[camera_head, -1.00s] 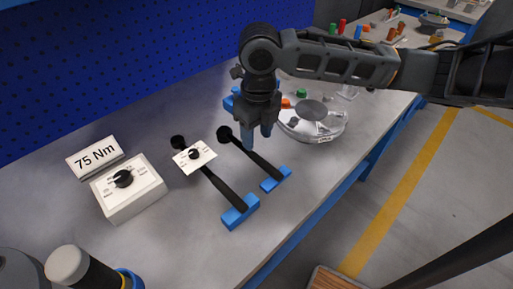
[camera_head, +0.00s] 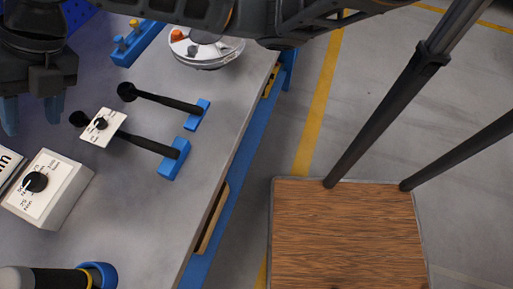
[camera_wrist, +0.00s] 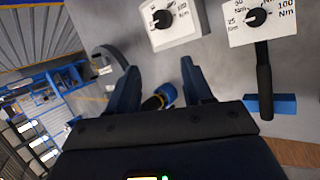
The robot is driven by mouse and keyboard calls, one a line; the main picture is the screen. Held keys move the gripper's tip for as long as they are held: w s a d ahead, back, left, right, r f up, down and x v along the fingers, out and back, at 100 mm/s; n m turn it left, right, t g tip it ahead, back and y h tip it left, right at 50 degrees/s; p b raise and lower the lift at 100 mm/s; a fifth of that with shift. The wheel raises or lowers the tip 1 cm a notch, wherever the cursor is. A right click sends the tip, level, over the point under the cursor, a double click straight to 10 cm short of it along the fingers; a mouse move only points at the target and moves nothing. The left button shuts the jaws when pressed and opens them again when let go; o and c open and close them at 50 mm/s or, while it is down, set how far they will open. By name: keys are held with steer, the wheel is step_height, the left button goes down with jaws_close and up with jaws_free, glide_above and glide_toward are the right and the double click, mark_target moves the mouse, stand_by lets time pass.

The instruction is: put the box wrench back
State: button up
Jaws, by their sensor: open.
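The box wrench (camera_head: 162,98), black with a round head, lies on the bench with its handle end at a small blue block (camera_head: 198,114). My gripper (camera_head: 32,112) is open and empty, left of the wrenches and apart from them in the head view. Its two blue fingers also show in the wrist view (camera_wrist: 160,88). A second black wrench (camera_head: 150,145) lies beside the box wrench, with a white dial card (camera_head: 101,126) near its head and its handle on another blue block (camera_head: 172,160). The box wrench is not seen in the wrist view.
A white dial box (camera_head: 47,190) stands below my gripper in the head view. A dark cylinder with a blue ring (camera_head: 97,276) is at the bottom left. A round metal flanged part (camera_head: 207,50) lies at the back. A wooden-topped platform (camera_head: 345,235) stands on the floor.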

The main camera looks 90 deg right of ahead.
steer(key=w+a+r+m+t+y, duration=0.35)
steer(key=a+r+m+t, duration=0.55)
steer(key=a+m, duration=0.5)
steer(key=s+d+f+m+t+h, duration=0.15)
steer(key=s+f+m+h, duration=0.25)
steer(key=s+f+m, duration=0.4)
steer(key=s+d+f+m+h, duration=0.35)
steer(key=s+f+m, duration=0.3)
steer(key=s, duration=0.35)
steer(key=s+d+g, duration=0.1)
steer(key=s+d, duration=0.2)
steer(key=s, duration=0.7)
steer(key=s+d+f+m+h, duration=0.1)
steer(key=s+d, duration=0.3)
steer(key=s, duration=0.6)
steer(key=shift+d+f+g, duration=0.15)
steer(key=shift+f+g, duration=0.15)
steer(key=shift+g, duration=0.05)
